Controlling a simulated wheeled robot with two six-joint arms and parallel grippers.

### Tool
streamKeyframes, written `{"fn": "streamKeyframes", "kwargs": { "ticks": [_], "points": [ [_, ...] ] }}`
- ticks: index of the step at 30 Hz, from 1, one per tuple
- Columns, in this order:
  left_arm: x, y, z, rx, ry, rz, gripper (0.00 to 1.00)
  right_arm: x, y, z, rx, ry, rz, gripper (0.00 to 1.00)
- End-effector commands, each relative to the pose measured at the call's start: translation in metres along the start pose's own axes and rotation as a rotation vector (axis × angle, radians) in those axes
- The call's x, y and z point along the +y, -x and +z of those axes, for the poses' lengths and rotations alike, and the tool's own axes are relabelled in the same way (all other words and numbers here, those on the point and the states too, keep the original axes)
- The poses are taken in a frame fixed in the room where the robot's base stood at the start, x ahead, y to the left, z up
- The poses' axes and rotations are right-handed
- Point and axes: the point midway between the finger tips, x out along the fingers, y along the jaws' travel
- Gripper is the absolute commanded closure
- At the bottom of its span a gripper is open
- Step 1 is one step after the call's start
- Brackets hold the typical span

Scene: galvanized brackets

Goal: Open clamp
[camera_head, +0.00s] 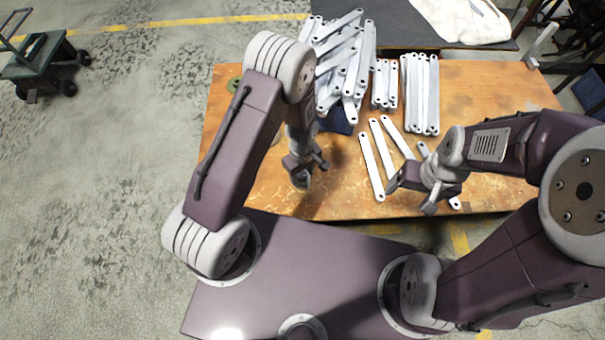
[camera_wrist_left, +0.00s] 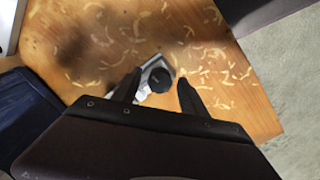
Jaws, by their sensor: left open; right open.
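The clamp shows in the left wrist view as a small silver metal piece with a round black knob (camera_wrist_left: 158,79). It lies on the worn wooden table (camera_wrist_left: 240,85), between and just beyond my left fingertips. In the head view my left gripper (camera_head: 304,170) points down over the table's left front part and is open. It largely hides the clamp there. I cannot tell whether the fingers touch the knob. My right gripper (camera_head: 411,198) is open over the table's front edge, near loose brackets.
Galvanized brackets lie in a crossed heap (camera_head: 343,55) and in neat rows (camera_head: 421,95) at the back. Several single brackets (camera_head: 372,167) lie mid-table. A dark blue bin (camera_head: 335,119) stands behind my left gripper. A cart (camera_head: 42,68) stands far left on the floor.

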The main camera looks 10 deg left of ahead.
Motion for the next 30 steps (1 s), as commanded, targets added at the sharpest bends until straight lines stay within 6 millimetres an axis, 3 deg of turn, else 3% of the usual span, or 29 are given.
{"fn": "streamKeyframes", "kwargs": {
  "ticks": [24, 30],
  "points": [
    [0.0, 0.002, 0.0, -0.001, -1.339, -0.001, 0.49, -0.001, 0.036, -0.004, 0.0, 0.0, 0.0, 0.21],
    [0.0, 0.001, 0.0, 0.0, -1.545, 0.0, 0.49, -0.001, 0.039, -0.004, 0.0, 0.0, 0.0, 0.21]
  ]
}}
